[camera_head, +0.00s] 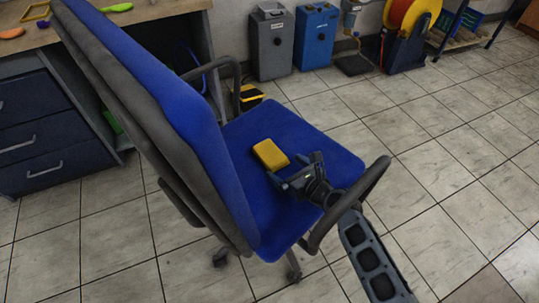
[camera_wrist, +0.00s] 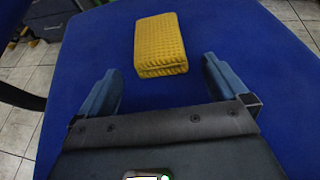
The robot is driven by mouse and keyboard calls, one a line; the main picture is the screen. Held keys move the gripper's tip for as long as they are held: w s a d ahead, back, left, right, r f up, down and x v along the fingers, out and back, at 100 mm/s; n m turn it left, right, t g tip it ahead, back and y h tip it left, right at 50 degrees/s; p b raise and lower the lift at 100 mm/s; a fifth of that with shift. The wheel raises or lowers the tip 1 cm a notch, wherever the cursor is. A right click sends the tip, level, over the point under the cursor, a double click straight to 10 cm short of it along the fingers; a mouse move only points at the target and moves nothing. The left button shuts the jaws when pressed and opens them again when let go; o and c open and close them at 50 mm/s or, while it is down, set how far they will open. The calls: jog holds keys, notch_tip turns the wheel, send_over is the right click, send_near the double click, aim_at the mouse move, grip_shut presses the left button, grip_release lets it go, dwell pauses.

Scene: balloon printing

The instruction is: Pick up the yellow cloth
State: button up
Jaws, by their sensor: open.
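The yellow cloth (camera_head: 270,154) is a folded, thick rectangular pad lying on the blue seat of an office chair. In the wrist view the cloth (camera_wrist: 160,43) has a waffle texture and lies ahead of my fingers, near the top middle. My gripper (camera_head: 297,170) is low over the seat, just to the near right of the cloth. In the wrist view my gripper (camera_wrist: 162,85) is open, with one finger on each side and bare blue seat between them. The cloth is beyond the fingertips and nothing is held.
The chair's backrest (camera_head: 150,90) rises left of the seat. One armrest (camera_head: 350,200) stands close beside my arm; the other armrest (camera_head: 225,75) is on the far side. A workbench with drawers (camera_head: 45,130) is at the left. The tiled floor at right is clear.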

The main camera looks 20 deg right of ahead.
aim_at(274, 156)
jog(key=shift+w+a, duration=0.2)
jog(key=shift+w, duration=0.75)
jog(key=x, duration=0.1)
jog(key=b+x, duration=0.1)
jog(key=x, duration=0.3)
jog(key=shift+w+r+b, duration=0.2)
jog(key=shift+r+b, duration=0.1)
jog(key=shift+r, duration=0.05)
jog(key=c, duration=1)
jog(key=shift+o, duration=0.2)
jog(key=shift+r+p, duration=0.35)
jog(key=shift+p, duration=0.05)
